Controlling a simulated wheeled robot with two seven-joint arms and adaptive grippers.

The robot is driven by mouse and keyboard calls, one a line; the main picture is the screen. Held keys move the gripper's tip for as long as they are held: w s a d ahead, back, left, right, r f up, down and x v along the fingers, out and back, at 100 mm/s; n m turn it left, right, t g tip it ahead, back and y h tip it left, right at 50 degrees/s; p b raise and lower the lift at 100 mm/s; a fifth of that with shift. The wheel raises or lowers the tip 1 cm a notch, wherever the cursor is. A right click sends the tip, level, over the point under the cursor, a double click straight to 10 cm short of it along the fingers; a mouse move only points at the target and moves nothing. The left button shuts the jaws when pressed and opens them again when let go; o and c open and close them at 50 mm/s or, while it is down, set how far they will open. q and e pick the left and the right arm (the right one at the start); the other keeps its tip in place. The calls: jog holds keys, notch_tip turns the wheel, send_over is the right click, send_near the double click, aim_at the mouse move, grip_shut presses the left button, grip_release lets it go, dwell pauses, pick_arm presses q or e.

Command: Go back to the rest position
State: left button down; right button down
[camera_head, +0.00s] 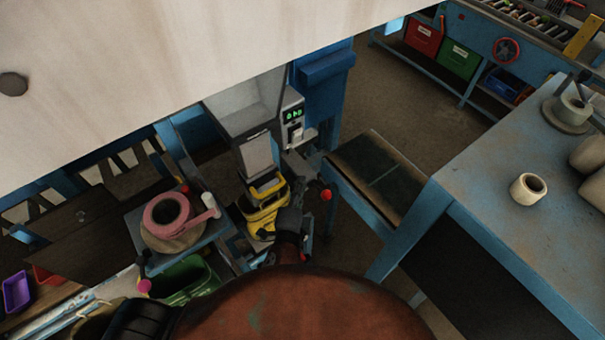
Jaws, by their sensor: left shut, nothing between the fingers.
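My left gripper (289,219) is the dark shape low in the middle of the head view, in front of the machine. It is shut with nothing held and is small and dark against the background. It appears beside a yellow frame (264,204); whether it touches the frame I cannot tell. My right gripper does not show. A large rust-red rounded surface covers the bottom middle and hides what lies below.
A machine with a green display (292,113) stands behind the yellow frame. A pink tape roll (167,213) lies on a small stand at left. A blue table (500,185) with a cream roll (528,189) fills the right. A dark conveyor (378,178) lies between. A pale panel (180,70) blocks the upper left.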

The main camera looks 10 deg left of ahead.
pick_arm(q)
jog(key=shift+s, duration=0.15)
dwell(0.4)
jog(key=shift+f, duration=0.15)
notch_tip(320, 180, down, 40)
jog(key=n+g+h+b, duration=0.1)
jog(key=g+b, duration=0.5)
jog(key=s+a+f+n+g+b, duration=0.1)
jog(key=s+a+f, duration=0.15)
jog(key=f, duration=0.45)
jog(key=s+a+f+n+g+b, duration=0.1)
jog(key=s+a+f, duration=0.1)
jog(key=s+f, duration=0.35)
jog(key=s+a+f+n+g, duration=0.1)
jog(key=a+f+n, duration=0.15)
jog(key=f, duration=0.65)
jog(key=s+a+f+n+g+b, duration=0.2)
jog(key=s+a+f, duration=0.3)
jog(key=s+f, duration=0.3)
jog(key=s+a+f+n+g+b, duration=0.2)
jog(key=s+a+f, duration=0.3)
jog(key=s+f, duration=0.4)
jog(key=s+a+f+n+g+b, duration=0.2)
jog(key=s+f, duration=0.6)
jog(key=s, duration=0.9)
jog(key=a+n, duration=0.2)
jog(key=a, duration=0.1)
jog(key=shift+a+f, duration=0.15)
jog(key=shift+a, duration=0.15)
